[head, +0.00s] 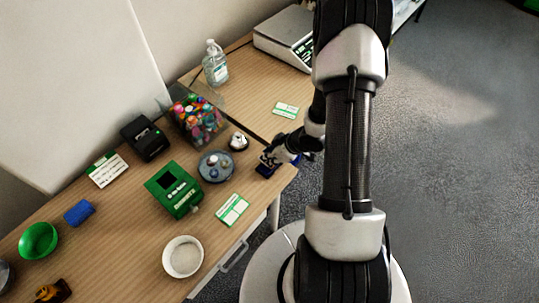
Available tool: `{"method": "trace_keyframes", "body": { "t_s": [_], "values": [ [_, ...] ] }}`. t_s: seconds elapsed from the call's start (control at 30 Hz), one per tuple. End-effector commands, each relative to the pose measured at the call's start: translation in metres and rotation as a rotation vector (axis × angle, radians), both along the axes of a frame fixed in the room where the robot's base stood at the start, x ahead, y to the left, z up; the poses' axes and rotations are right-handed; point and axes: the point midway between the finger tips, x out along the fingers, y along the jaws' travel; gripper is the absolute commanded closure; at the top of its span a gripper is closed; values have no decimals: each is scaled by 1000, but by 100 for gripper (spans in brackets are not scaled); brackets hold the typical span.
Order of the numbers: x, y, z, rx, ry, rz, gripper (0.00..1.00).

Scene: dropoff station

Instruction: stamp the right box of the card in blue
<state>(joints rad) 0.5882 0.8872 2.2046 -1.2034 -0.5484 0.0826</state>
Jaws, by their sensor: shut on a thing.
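A white card with green bands (233,210) lies flat near the table's front edge; its boxes are too small to read. A similar green and white card (285,108) lies on the far table section. A round grey stand (216,167) with several small knobs, seemingly stamp handles, stands behind the near card. My gripper (268,163) is low over the table's right corner, right of the stand and apart from both cards. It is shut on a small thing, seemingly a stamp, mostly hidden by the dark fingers. I cannot tell its colour or whether it touches the table.
A green slotted box (173,190), a white bowl (183,257) and a silver bell (238,142) stand nearby. A clear bin of colourful pieces (198,118), a black device (146,138) and a pump bottle (216,64) stand behind. A blue block (79,212) and green bowl (38,240) are left.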

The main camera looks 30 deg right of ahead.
Motion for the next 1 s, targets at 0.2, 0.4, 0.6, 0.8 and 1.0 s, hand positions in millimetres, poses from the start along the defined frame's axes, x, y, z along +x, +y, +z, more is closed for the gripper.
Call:
{"method": "trace_keyframes", "body": {
  "t_s": [0.2, 0.4, 0.6, 0.8, 1.0],
  "values": [
    [-1, 0, -1, 0, 3, 0, 97],
    [-1, 0, -2, 0, 5, -1, 97],
    [-1, 0, 6, 1, 4, -1, 97],
    [-1, 0, 23, 0, 2, 0, 97],
    [-1, 0, 38, 0, 2, 0, 97]
  ]
}}
